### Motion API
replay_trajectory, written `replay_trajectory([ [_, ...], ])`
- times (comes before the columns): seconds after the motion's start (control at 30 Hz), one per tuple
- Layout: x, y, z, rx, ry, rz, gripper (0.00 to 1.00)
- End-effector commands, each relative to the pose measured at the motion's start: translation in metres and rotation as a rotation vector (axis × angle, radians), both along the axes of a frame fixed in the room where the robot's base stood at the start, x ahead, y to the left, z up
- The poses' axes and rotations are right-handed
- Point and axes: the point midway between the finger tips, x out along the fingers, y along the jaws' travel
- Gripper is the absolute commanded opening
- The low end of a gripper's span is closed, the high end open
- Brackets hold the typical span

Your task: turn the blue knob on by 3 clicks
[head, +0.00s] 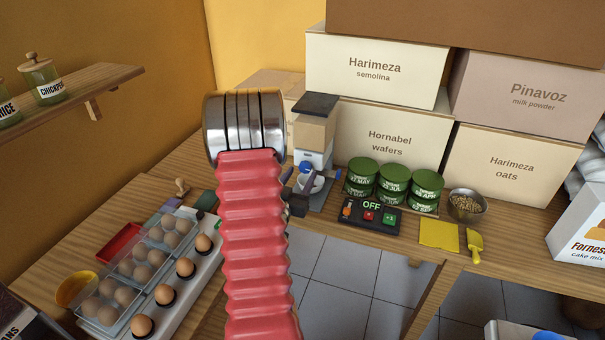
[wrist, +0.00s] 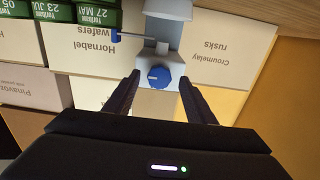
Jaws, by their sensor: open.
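The blue knob (wrist: 158,77) is on the front of a small pale machine (wrist: 172,62). In the wrist view it sits between the tips of my gripper (wrist: 158,81), with visible space on both sides. The picture does not settle how far in front of the knob the tips are. In the head view the machine (head: 314,158) has a dark top, and the knob (head: 305,167) shows as a blue spot just behind my gripper (head: 297,180). My fingers are open and empty. The knob's setting is too small to read.
Boxes (head: 390,140) stand behind the machine. Green tins (head: 394,178) and a black switch panel (head: 370,213) reading OFF are to its right. An egg tray (head: 180,262) lies on the left. A blue-ended lever (wrist: 117,37) juts from the machine's side.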

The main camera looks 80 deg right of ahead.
Motion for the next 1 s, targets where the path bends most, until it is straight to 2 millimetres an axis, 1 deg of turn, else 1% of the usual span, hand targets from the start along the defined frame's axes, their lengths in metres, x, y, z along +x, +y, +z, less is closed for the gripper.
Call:
replay_trajectory([
  [0.03, -0.001, -0.007, 0.0, -0.001, -0.001, -0.002, 0.5],
  [0.1, -0.002, -0.015, 0.0, 0.0, -0.001, -0.002, 0.5],
  [0.2, -0.002, -0.023, 0.0, -0.001, -0.001, -0.001, 0.5],
  [0.33, -0.002, -0.027, 0.0, 0.0, 0.0, 0.0, 0.5],
  [0.57, -0.002, -0.027, 0.0, 0.0, 0.0, 0.0, 0.5],
  [1.0, -0.002, -0.026, 0.0, 0.0, 0.0, 0.001, 0.19],
])
